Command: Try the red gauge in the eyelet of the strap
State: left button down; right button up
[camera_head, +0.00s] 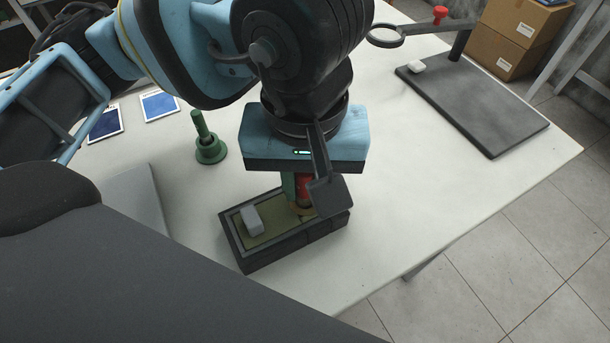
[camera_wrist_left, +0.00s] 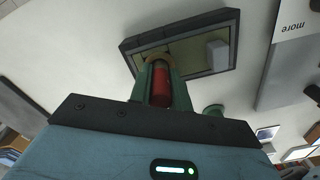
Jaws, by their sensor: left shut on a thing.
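My left gripper (camera_head: 298,190) is shut on the red gauge (camera_head: 305,187), a red cylinder. The wrist view shows the gauge (camera_wrist_left: 161,85) between the green fingers, over one end of a dark-rimmed tray (camera_head: 241,261). A tan ring shows at the gauge's far end; I cannot tell whether it belongs to the gauge or the tray, or whether the gauge touches the tray. The strap (camera_head: 437,28) is a dark bar at the upper right, on a post above a dark base plate. Its eyelet (camera_head: 371,36) is a ring at its left end, apart from my gripper. My right gripper is not in view.
A grey block (camera_head: 251,219) lies in the tray. A green flanged peg (camera_head: 209,149) stands to its upper left. A red knob (camera_head: 440,13) sits on the strap, and a white piece (camera_head: 416,66) lies on the base plate (camera_head: 480,112). The table is clear between tray and plate.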

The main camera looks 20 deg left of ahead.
pick_arm(q)
jog(key=shift+f, duration=0.3)
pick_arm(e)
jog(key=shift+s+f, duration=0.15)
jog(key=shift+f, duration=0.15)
pick_arm(q)
jog(key=shift+r, duration=0.1)
dwell(1.3)
jog(key=shift+r, duration=0.85)
jog(key=shift+r+p, duration=1.45)
jog(key=shift+r, duration=1.15)
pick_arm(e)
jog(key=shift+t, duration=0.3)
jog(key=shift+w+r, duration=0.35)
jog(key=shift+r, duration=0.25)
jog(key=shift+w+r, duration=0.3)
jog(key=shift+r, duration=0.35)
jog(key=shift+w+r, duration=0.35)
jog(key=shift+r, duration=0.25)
pick_arm(q)
jog(key=shift+w, duration=0.1)
